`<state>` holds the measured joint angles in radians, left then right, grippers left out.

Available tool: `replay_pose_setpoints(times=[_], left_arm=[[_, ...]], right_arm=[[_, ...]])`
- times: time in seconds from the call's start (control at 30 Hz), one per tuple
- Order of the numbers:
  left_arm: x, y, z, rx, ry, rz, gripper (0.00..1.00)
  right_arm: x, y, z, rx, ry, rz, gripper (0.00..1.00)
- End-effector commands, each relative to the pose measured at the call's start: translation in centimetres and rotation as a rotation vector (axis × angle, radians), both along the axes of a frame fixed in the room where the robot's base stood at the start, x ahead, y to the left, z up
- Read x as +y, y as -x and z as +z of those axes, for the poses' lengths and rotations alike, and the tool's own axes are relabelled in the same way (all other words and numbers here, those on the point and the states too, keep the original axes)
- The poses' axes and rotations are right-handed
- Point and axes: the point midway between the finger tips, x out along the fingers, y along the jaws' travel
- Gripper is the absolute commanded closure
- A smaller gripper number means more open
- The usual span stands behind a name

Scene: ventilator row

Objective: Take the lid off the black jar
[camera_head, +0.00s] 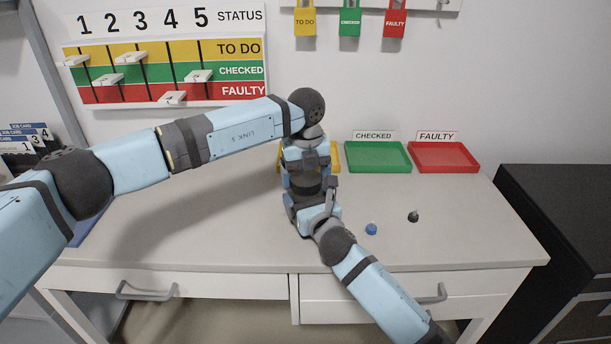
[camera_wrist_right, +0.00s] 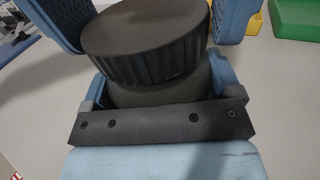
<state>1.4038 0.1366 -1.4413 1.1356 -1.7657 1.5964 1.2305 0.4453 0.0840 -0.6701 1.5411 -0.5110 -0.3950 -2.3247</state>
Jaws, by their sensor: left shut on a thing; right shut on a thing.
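The black jar (camera_wrist_right: 160,94) stands upright between my two grippers; its ridged lid (camera_wrist_right: 148,42) sits on top with no gap visible in the right wrist view. In the head view the jar (camera_head: 305,184) is mostly hidden by my grippers. My left gripper (camera_head: 305,160) reaches down from above, with its blue fingers at both sides of the lid, shut on it. My right gripper (camera_head: 303,201) comes from the front and is shut on the jar's body, below the lid.
A small blue piece (camera_head: 371,229) and a small black piece (camera_head: 413,217) lie to the right on the desk (camera_head: 450,240). Green (camera_head: 378,157) and red (camera_head: 444,157) trays stand at the back; a yellow tray (camera_head: 337,158) is mostly hidden. The desk's left middle is clear beneath my left arm.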

Motion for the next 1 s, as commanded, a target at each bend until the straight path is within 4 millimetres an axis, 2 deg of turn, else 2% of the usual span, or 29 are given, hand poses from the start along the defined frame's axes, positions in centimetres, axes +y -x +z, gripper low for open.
replay_pose_setpoints(times=[0.1,0.27,1.0], left_arm=[[-0.06,0.05,0.02,0.001,0.000,0.221,0.45],[-0.07,0.04,0.03,0.001,0.000,0.393,0.45],[-0.07,0.02,0.28,0.001,0.000,0.385,0.45]], right_arm=[[-0.11,-0.06,-0.11,0.002,0.001,-0.002,0.82],[-0.11,-0.06,-0.11,0.002,0.001,-0.002,0.82],[-0.03,0.00,-0.09,0.002,0.001,-0.001,0.82]])
